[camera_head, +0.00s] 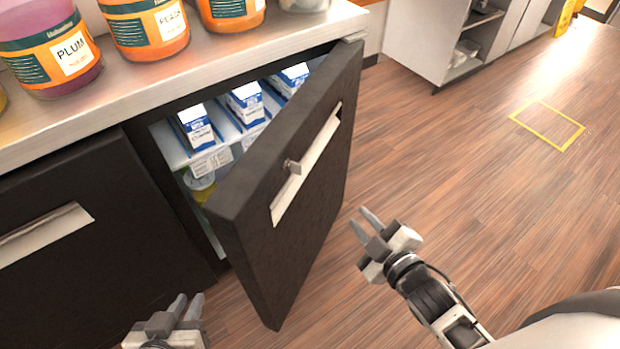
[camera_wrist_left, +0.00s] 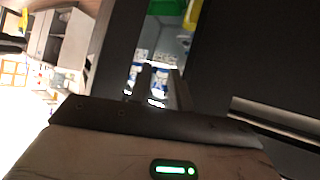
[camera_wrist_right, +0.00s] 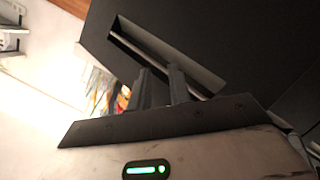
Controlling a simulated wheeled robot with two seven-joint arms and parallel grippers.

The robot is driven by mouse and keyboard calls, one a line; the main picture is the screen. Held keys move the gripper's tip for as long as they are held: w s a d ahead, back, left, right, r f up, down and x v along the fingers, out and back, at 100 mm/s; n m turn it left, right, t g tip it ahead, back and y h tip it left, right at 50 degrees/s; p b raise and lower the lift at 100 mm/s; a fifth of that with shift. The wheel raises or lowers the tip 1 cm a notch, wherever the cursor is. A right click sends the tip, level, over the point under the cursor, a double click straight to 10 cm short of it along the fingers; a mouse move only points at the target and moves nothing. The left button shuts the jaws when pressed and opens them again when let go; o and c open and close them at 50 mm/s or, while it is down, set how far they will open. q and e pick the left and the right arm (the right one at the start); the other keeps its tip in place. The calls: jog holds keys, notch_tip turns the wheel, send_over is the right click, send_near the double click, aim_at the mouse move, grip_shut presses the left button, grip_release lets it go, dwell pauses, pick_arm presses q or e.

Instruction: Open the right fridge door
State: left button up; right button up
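The right fridge door (camera_head: 290,205) is black and stands partly open, swung out from the counter front, with a pale recessed handle (camera_head: 306,168) and a small metal knob on its face. The open fridge shows blue-and-white cartons (camera_head: 197,127) on a shelf. My right gripper (camera_head: 365,222) is to the right of the door, apart from it, with a gap between its fingers and nothing held. In the right wrist view the handle recess (camera_wrist_right: 165,55) lies beyond its fingers. My left gripper (camera_head: 189,301) is low in front of the opening, fingers apart and empty; its wrist view shows cartons beyond.
The left fridge door (camera_head: 75,270) is shut. Several labelled jars (camera_head: 148,28) stand on the counter (camera_head: 130,95) above. Open wood floor (camera_head: 480,200) with a yellow-outlined square (camera_head: 546,124) lies to the right. Another cabinet (camera_head: 430,40) stands behind.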

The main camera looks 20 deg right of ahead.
jog(key=w+f+n+t+y+b, duration=0.1)
jog(key=f+n+t+y+b, duration=0.1)
jog(key=n, duration=0.2)
notch_tip(320, 180, up, 4)
jog(key=n+y+b, duration=0.2)
jog(key=n+y, duration=0.2)
jog(key=n, duration=0.3)
send_over(310, 166)
jog(key=s+a, duration=0.1)
jog(key=s, duration=0.3)
jog(key=shift+s+a+f+t, duration=0.1)
jog(key=shift+t, duration=0.3)
grip_shut()
